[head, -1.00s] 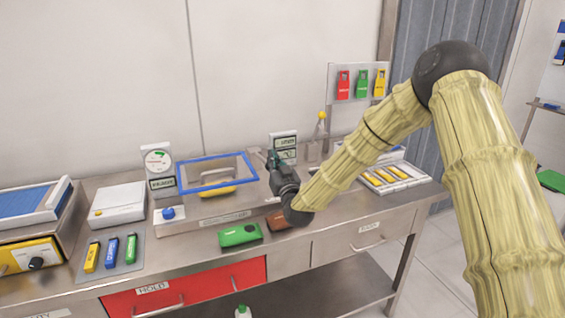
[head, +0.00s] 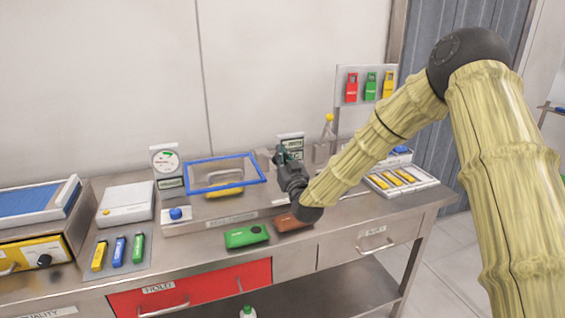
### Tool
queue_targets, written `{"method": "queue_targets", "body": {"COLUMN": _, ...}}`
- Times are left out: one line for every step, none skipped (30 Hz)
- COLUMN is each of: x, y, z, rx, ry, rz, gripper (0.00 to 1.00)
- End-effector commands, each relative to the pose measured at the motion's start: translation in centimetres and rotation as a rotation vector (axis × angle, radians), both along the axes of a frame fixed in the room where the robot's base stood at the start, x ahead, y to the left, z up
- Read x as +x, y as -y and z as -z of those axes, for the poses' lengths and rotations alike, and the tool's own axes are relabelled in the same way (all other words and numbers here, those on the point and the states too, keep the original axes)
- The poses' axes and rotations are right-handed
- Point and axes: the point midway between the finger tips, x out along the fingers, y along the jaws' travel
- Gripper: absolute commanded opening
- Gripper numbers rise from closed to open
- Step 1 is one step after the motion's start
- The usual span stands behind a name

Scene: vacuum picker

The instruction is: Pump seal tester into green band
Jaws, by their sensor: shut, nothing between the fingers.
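The seal tester stands on the steel bench, with a blue-framed clear chamber (head: 225,174) holding a yellow item (head: 224,191). A blue knob (head: 176,213) sits at the left of its base. A white gauge (head: 166,160) with a green band stands behind its left end; the needle is too small to read. A lever with a yellow knob (head: 328,118) stands behind on the right. My gripper (head: 278,156) is shut and empty, just right of the chamber and in front of a small white display (head: 291,142). It partly hides that display and the tester's right end.
A green case (head: 246,236) and a brown case (head: 292,221) lie at the bench front. A tray of yellow items (head: 425,181) is at the right, below my arm. Red, green and yellow tags (head: 371,86) hang behind. Colored sticks lie on a mat (head: 144,262) at left.

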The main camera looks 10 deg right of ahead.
Motion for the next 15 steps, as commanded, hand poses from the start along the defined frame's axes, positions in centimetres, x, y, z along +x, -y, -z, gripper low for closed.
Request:
{"method": "queue_targets", "body": {"x": -0.8, "y": 0.1, "z": 0.6, "rx": -0.001, "ry": -0.004, "rz": -0.001, "gripper": 0.00}}
{"method": "queue_targets", "body": {"x": -1.4, "y": 0.1, "z": 0.9, "rx": 0.000, "ry": -0.004, "rz": -0.001, "gripper": 0.00}}
{"method": "queue_targets", "body": {"x": -2.1, "y": 0.2, "z": 1.1, "rx": 0.000, "ry": -0.003, "rz": -0.001, "gripper": 0.00}}
{"method": "queue_targets", "body": {"x": -2.7, "y": 0.2, "z": 1.2, "rx": 0.000, "ry": -0.003, "rz": -0.001, "gripper": 0.00}}
{"method": "queue_targets", "body": {"x": -3.2, "y": 0.3, "z": 1.3, "rx": 0.001, "ry": -0.001, "rz": 0.000, "gripper": 0.00}}
{"method": "queue_targets", "body": {"x": -3.9, "y": 0.4, "z": 1.6, "rx": 0.000, "ry": -0.002, "rz": -0.001, "gripper": 0.00}}
{"method": "queue_targets", "body": {"x": -4.4, "y": 0.4, "z": 1.8, "rx": 0.000, "ry": -0.002, "rz": -0.001, "gripper": 0.00}}
{"method": "queue_targets", "body": {"x": -4.9, "y": 0.5, "z": 2.0, "rx": 0.001, "ry": -0.002, "rz": 0.000, "gripper": 0.00}}
{"method": "queue_targets", "body": {"x": -5.6, "y": 0.6, "z": 2.2, "rx": 0.001, "ry": -0.002, "rz": 0.000, "gripper": 0.00}}
{"method": "queue_targets", "body": {"x": -6.0, "y": 0.6, "z": 2.4, "rx": 0.000, "ry": -0.002, "rz": -0.001, "gripper": 0.00}}
{"method": "queue_targets", "body": {"x": -6.5, "y": 0.6, "z": 2.5, "rx": 0.001, "ry": -0.001, "rz": -0.001, "gripper": 0.00}}
{"method": "queue_targets", "body": {"x": -7.0, "y": 0.7, "z": 2.6, "rx": 0.001, "ry": 0.000, "rz": -0.001, "gripper": 0.00}}
{"method": "queue_targets", "body": {"x": -7.4, "y": 0.7, "z": 2.8, "rx": 0.001, "ry": -0.001, "rz": -0.001, "gripper": 0.00}}
{"method": "queue_targets", "body": {"x": -7.7, "y": 0.8, "z": 2.9, "rx": 0.001, "ry": -0.001, "rz": -0.001, "gripper": 0.00}}
{"method": "queue_targets", "body": {"x": -8.1, "y": 0.8, "z": 3.0, "rx": 0.001, "ry": -0.001, "rz": 0.000, "gripper": 0.00}}
